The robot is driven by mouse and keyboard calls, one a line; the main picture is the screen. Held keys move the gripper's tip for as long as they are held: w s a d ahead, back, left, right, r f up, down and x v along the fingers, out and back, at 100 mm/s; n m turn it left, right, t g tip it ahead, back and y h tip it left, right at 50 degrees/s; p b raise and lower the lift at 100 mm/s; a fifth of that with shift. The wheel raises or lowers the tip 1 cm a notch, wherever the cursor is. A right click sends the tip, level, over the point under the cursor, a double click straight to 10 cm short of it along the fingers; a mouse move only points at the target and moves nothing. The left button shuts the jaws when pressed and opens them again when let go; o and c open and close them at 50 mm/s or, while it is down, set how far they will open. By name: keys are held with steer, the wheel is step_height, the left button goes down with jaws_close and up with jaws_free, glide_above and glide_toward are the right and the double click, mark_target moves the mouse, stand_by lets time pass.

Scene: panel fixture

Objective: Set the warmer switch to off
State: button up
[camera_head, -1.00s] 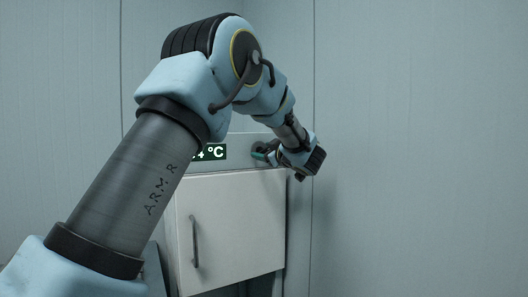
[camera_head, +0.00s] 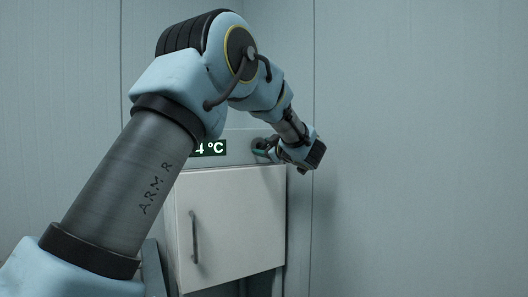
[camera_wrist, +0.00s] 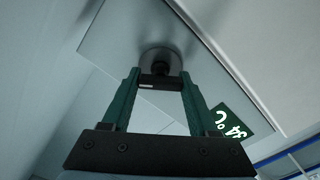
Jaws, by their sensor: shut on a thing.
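The warmer switch is a dark knob (camera_wrist: 160,82) with a small white mark, on a round grey base on the warmer's control panel (camera_wrist: 120,40). My gripper (camera_wrist: 161,79) is shut on the knob, with one green finger at each end of it. In the head view my gripper (camera_head: 262,152) is at the right end of the panel strip above the white door; the knob is mostly hidden there. A dark display (camera_head: 209,148) with white digits reads "4 °C" in part, the rest covered by my arm. In the wrist view the display (camera_wrist: 229,121) shows "34 °C" turned over.
The white warmer door (camera_head: 235,220) with a vertical bar handle (camera_head: 194,238) is below the panel. Pale wall panels (camera_head: 420,150) stand behind and to the right. My arm crosses the left and middle of the head view.

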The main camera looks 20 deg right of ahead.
steer(key=n+b, duration=0.6)
steer(key=b, duration=0.1)
steer(key=shift+f, duration=0.4)
steer(key=n+b, duration=0.4)
steer(key=shift+r, duration=0.15)
steer(key=shift+a+r+n+b, duration=0.1)
steer(key=shift+n+b, duration=0.2)
steer(key=shift+n, duration=0.1)
steer(key=o, duration=1.4)
steer(key=shift+s, duration=0.1)
steer(key=s, duration=0.3)
steer(key=s+b, duration=0.1)
steer(key=s, duration=0.3)
steer(key=s+d, duration=0.1)
steer(key=s, duration=0.2)
steer(key=shift+s+b, duration=0.3)
steer(key=shift+b, duration=0.1)
